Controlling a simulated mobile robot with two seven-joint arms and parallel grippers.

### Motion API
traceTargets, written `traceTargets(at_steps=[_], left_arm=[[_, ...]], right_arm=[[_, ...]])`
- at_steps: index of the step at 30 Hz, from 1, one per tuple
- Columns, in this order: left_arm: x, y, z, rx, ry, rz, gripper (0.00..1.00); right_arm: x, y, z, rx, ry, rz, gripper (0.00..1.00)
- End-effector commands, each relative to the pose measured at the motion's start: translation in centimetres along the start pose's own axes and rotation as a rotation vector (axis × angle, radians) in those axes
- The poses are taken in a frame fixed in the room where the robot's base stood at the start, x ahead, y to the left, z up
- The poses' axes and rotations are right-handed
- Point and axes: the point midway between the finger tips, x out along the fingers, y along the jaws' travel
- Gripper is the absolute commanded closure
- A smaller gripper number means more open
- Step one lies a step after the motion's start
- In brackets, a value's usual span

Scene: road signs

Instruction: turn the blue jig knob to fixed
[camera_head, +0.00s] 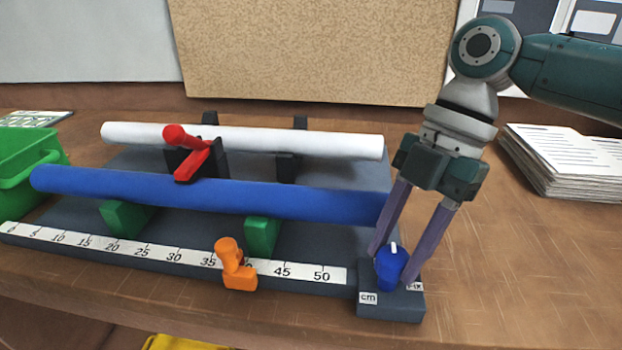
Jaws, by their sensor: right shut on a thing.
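The blue jig knob (388,270) stands on a dark block (390,308) at the right front corner of the jig. A white mark shows on its top, near the far side. A "cm" label (368,298) is at the block's front left, and a partly hidden label, seemingly "FIX" (415,287), is at its right. My right gripper (391,269) reaches down from above with one purple finger on each side of the knob, and is shut on it. My left gripper is not in view.
A blue tube (200,188) and a white tube (330,143) lie across the jig. A red clamp (192,150) and an orange stop (235,265) stand up from it. A ruler (185,255) runs along the front. A green crate (25,165) is left; papers (570,165) are right.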

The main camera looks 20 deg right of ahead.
Motion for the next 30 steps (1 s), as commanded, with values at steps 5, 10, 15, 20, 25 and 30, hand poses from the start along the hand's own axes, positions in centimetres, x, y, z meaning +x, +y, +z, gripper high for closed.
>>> traceTargets(at_steps=[5, 10, 15, 20, 25, 30], left_arm=[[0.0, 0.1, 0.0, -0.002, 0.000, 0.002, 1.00], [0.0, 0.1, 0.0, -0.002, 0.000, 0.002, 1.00], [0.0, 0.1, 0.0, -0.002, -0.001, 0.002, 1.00], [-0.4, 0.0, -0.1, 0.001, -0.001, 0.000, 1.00], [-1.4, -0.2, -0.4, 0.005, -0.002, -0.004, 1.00], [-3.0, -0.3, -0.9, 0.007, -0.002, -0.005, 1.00]], right_arm=[[0.0, 0.0, 0.0, 0.000, 0.000, -0.001, 0.80], [0.0, 0.0, 0.0, 0.000, 0.000, -0.001, 0.99], [-0.1, 0.0, 0.0, 0.001, 0.001, -0.001, 1.00], [-0.2, -0.1, -0.1, 0.021, 0.001, 0.006, 1.00], [-0.3, -0.2, -0.2, 0.083, 0.003, 0.031, 1.00], [-0.5, -0.3, -0.3, 0.195, 0.003, 0.076, 1.00]])
